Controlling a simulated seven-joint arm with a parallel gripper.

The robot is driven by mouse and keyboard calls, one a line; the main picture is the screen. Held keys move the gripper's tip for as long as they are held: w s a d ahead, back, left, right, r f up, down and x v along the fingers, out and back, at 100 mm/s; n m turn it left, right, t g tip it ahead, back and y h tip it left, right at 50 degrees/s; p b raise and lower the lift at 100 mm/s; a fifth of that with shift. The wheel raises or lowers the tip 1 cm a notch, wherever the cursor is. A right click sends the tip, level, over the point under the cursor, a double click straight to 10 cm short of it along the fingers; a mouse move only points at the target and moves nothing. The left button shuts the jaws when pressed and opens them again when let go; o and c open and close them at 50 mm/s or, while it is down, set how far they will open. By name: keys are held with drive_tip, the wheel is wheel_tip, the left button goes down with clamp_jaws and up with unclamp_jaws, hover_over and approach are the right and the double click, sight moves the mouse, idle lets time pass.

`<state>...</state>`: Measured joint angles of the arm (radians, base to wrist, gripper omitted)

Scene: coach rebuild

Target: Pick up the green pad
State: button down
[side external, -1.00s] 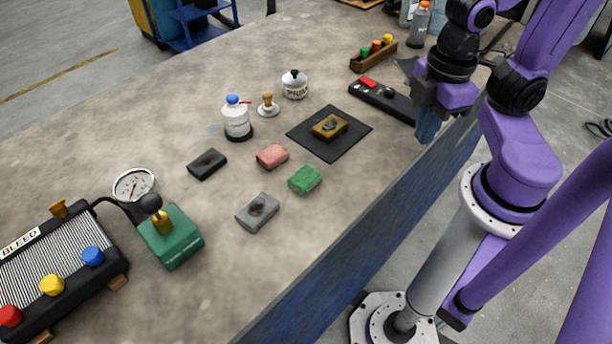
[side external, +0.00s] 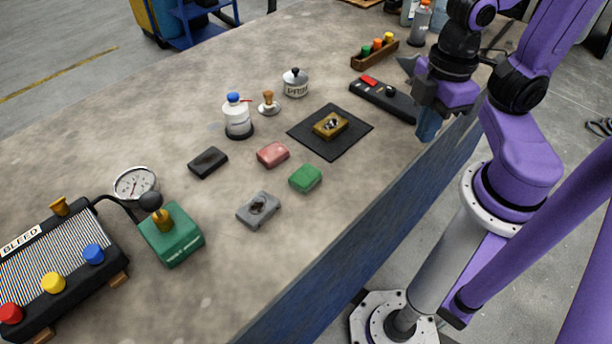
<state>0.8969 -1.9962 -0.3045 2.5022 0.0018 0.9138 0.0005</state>
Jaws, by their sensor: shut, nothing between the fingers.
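The green pad (side external: 305,178) lies flat on the table near its front edge, in full view. A pink pad (side external: 273,154) lies just to its upper left and a grey pad (side external: 258,210) with a dark spot to its lower left, both apart from it. My gripper (side external: 427,130) is at the right, over the table's front edge, well to the upper right of the green pad. It is shut and empty, its blue fingers pointing down.
A black pad (side external: 208,162) lies left of the pink one. A brass-coloured block (side external: 330,125) sits on a black mat (side external: 332,152). A white bottle (side external: 237,118) and pot (side external: 295,84) stand behind. A green lever box (side external: 171,238) stands left. The table right of the green pad is clear.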

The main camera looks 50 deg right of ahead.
drive_tip(key=shift+c, duration=2.1)
unclamp_jaws()
drive_tip(key=shift+w+a, duration=0.1)
wheel_tip(320, 180, up, 4)
drive_tip(key=f+n, duration=0.1)
drive_tip(key=n, duration=0.5)
hover_over(305, 175)
wheel_tip(305, 175, down, 17)
drive_tip(key=shift+r, duration=0.1)
